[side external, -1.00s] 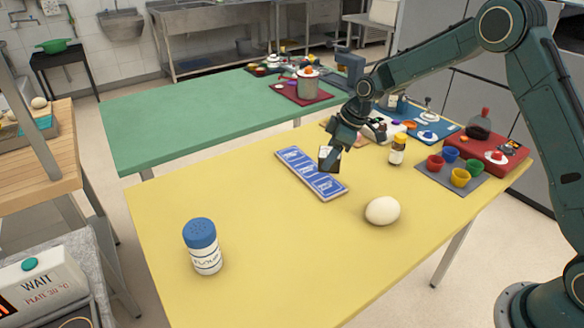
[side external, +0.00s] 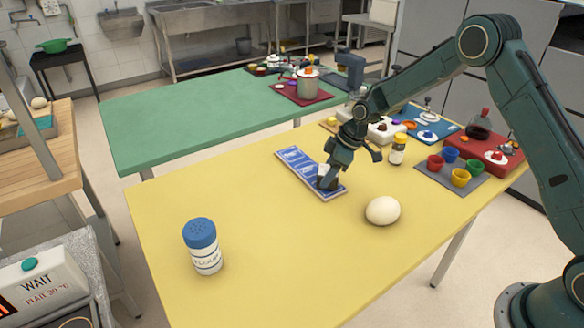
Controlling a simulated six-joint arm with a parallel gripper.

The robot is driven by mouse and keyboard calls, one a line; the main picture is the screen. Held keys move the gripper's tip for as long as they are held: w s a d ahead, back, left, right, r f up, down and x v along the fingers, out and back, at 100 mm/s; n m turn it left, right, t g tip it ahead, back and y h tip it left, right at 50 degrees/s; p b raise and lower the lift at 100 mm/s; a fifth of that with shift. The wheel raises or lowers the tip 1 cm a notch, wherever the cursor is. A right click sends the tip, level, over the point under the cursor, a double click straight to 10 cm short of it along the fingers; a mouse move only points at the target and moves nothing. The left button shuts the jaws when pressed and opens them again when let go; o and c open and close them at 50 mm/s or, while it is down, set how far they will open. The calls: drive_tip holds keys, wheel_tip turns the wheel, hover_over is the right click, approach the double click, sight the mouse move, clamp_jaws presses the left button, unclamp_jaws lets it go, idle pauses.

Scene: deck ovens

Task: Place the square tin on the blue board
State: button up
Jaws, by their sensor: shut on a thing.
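The blue board (side external: 297,163) is a long flat panel with white-outlined sections, lying on the yellow table. My gripper (side external: 329,177) points down over the board's near right end. It is shut on a small dark piece, which I take to be the square tin (side external: 326,184). The tin is low over the board's end section and looks to be at its surface; whether it touches is not clear. The fingers hide much of the tin.
A white egg (side external: 382,210) lies right of the board, and a flour shaker (side external: 202,246) stands front left. The table's front middle is clear.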

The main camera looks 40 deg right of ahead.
drive_tip(key=shift+f, duration=0.1)
drive_tip(key=o, duration=1.1)
drive_tip(key=v, duration=1.2)
